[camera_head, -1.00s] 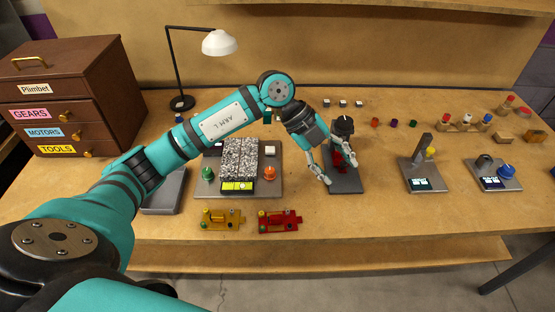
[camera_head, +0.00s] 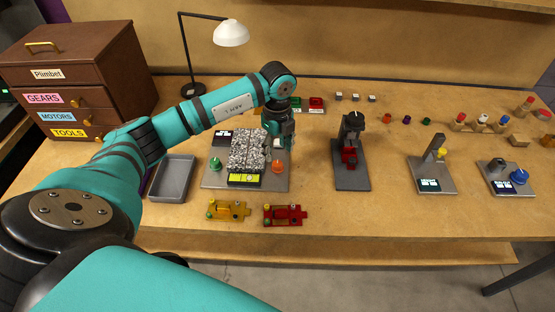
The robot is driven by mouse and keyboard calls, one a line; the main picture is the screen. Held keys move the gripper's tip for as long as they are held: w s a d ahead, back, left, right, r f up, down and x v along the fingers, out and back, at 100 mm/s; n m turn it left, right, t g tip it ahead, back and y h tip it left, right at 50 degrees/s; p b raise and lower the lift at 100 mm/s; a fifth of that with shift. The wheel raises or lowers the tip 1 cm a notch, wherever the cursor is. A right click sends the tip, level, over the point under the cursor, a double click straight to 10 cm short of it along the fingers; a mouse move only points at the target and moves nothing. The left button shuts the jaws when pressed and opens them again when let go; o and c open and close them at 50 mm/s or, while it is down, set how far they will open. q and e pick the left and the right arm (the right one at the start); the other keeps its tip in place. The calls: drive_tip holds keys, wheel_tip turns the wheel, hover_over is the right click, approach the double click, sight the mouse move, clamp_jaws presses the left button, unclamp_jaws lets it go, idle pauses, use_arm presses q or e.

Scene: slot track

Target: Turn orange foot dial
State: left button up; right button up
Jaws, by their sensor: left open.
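The orange dial (camera_head: 277,167) sits on the right side of a flat grey base plate (camera_head: 213,183), beside a speckled grey block (camera_head: 246,152). A green dial (camera_head: 215,164) sits on the left side of the same plate. My left gripper (camera_head: 279,147) is open and points down over the plate's right side, just behind the orange dial in the picture. The orange dial shows in front of the fingers; I cannot tell whether they touch anything. My right gripper is not in view.
A yellow car-like piece (camera_head: 229,211) and a red one (camera_head: 285,215) lie in front of the plate. A grey tray (camera_head: 173,178) is to the left. A dark stand with a red part (camera_head: 350,158) is to the right. Bare table lies between the stations.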

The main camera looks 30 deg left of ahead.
sight(278, 163)
use_arm(q)
wheel_tip(278, 163, down, 6)
drive_tip(key=shift+f+p, duration=0.1)
drive_tip(key=shift+p, duration=0.2)
drive_tip(key=shift+c, duration=0.3)
clamp_jaws()
drive_tip(key=shift+m, duration=0.4)
